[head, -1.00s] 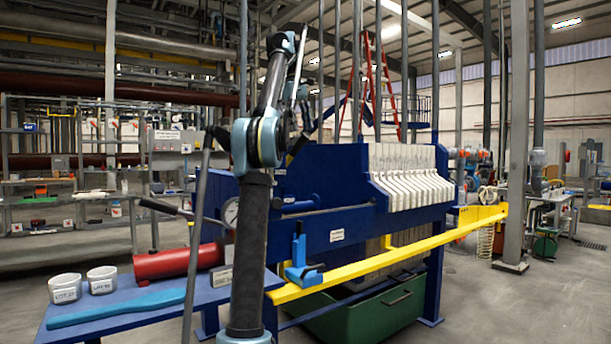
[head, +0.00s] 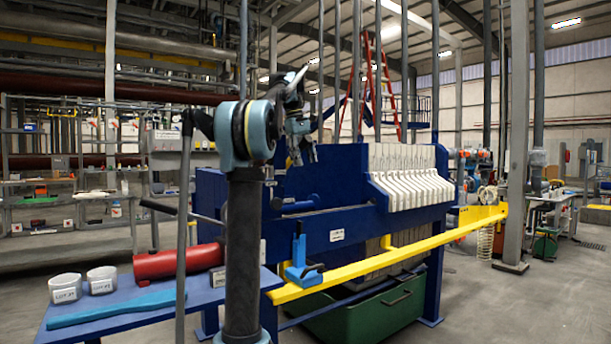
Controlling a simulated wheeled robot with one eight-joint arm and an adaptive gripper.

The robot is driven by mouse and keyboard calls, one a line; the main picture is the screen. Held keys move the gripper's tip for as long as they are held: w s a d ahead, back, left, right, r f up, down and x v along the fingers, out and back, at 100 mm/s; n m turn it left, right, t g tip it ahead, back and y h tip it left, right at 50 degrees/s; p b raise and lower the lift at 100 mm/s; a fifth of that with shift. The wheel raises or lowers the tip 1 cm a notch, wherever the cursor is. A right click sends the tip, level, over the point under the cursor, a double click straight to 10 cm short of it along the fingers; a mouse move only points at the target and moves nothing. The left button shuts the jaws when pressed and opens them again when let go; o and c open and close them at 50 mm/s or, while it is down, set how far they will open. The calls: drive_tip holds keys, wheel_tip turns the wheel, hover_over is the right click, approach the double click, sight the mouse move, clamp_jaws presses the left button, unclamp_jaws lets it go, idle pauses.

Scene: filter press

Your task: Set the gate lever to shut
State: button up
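A blue lever (head: 299,249) stands upright on a blue bracket (head: 305,274) near the left end of the yellow gate bar (head: 400,257). My gripper (head: 304,161) points down in front of the blue press frame, well above the lever and apart from it. Its two small fingers look spread with nothing between them. The lever is unobstructed in the head view.
A blue table (head: 215,296) at left bears a red cylinder (head: 178,262), two white cups (head: 66,288) and a blue bar tool (head: 110,309). The press (head: 345,215) with white plates (head: 410,180) stands behind the yellow bar, above a green bin (head: 365,320).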

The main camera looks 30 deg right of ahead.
drive_tip(key=shift+t, duration=0.8)
drive_tip(key=shift+s+d+f, duration=0.1)
drive_tip(key=shift+s+f, duration=0.15)
drive_tip(key=shift+f, duration=0.65)
drive_tip(key=shift+s+d+f, duration=0.1)
drive_tip(key=shift+s+f, duration=0.2)
drive_tip(key=shift+f, duration=0.6)
drive_tip(key=shift+s+f, duration=0.25)
drive_tip(key=shift+f, duration=0.65)
